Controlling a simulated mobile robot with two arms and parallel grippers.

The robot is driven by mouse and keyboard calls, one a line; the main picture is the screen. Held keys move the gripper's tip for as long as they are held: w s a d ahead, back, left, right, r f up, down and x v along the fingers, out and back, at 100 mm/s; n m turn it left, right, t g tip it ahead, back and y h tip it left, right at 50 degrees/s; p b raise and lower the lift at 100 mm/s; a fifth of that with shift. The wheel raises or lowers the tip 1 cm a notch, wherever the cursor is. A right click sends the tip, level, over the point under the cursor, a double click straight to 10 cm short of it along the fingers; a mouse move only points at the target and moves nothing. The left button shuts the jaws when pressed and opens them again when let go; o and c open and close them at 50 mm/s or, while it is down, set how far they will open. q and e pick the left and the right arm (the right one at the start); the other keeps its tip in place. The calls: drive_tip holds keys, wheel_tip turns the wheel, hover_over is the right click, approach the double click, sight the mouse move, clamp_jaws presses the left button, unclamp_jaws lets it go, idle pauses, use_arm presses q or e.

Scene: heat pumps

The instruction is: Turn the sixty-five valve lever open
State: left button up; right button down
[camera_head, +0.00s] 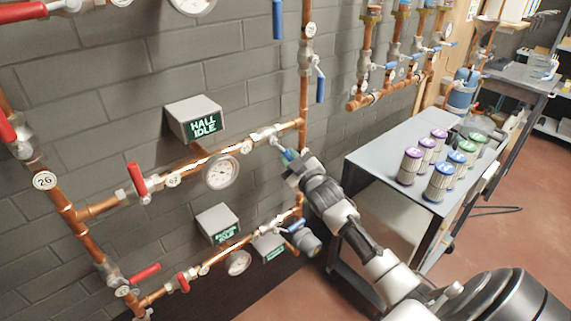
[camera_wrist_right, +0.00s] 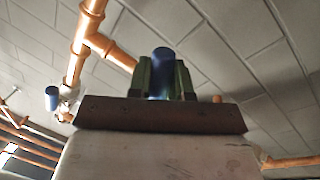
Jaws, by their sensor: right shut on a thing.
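My right gripper (camera_head: 288,158) reaches the upper middle pipe run from the lower right. In the right wrist view its two green fingers (camera_wrist_right: 163,82) are shut on a blue lever handle (camera_wrist_right: 161,58), which stands up between them. In the head view that lever is mostly hidden by the gripper; its valve body (camera_head: 262,134) sits at the right end of the pipe, beside the vertical copper pipe. A round white tag (camera_head: 246,147) hangs next to it, too small to read, so I cannot confirm the number sixty-five. My left gripper is not in view.
A gauge (camera_head: 222,172) and the "HALL IDLE" display (camera_head: 196,120) are left of the gripper. Other valves have red levers (camera_head: 137,178) and blue levers (camera_head: 320,86). A grey cart (camera_head: 376,152) with several canisters stands right of my arm. The floor (camera_head: 490,240) is open at right.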

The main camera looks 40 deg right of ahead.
drive_tip(key=n, duration=0.1)
drive_tip(key=d+r+n, duration=0.1)
drive_tip(key=n, duration=0.1)
drive_tip(key=shift+d+r+y, duration=0.15)
drive_tip(key=shift+d+y, duration=0.1)
drive_tip(key=shift+y, duration=0.05)
drive_tip(key=shift+w+d+r+n+t+y, duration=0.15)
drive_tip(key=shift+d+r+n+y, duration=0.2)
drive_tip(key=shift+r+n, duration=0.95)
drive_tip(key=shift+s+d+r+n+t+y, duration=0.1)
drive_tip(key=shift+d+r+n+t+y, duration=0.25)
drive_tip(key=shift+n, duration=1.9)
drive_tip(key=shift+w+d+r+n+y, duration=0.15)
drive_tip(key=shift+r+n+y, duration=0.45)
drive_tip(key=shift+n, duration=1.15)
drive_tip(key=shift+s+r, duration=0.1)
drive_tip(key=shift+r, duration=0.1)
drive_tip(key=c, duration=1)
unclamp_jaws()
drive_tip(key=shift+c, duration=0.2)
drive_tip(key=shift+f, duration=0.1)
drive_tip(key=shift+s+d+f, duration=0.1)
drive_tip(key=shift+s, duration=0.2)
drive_tip(key=b+v, duration=0.2)
drive_tip(key=v, duration=0.8)
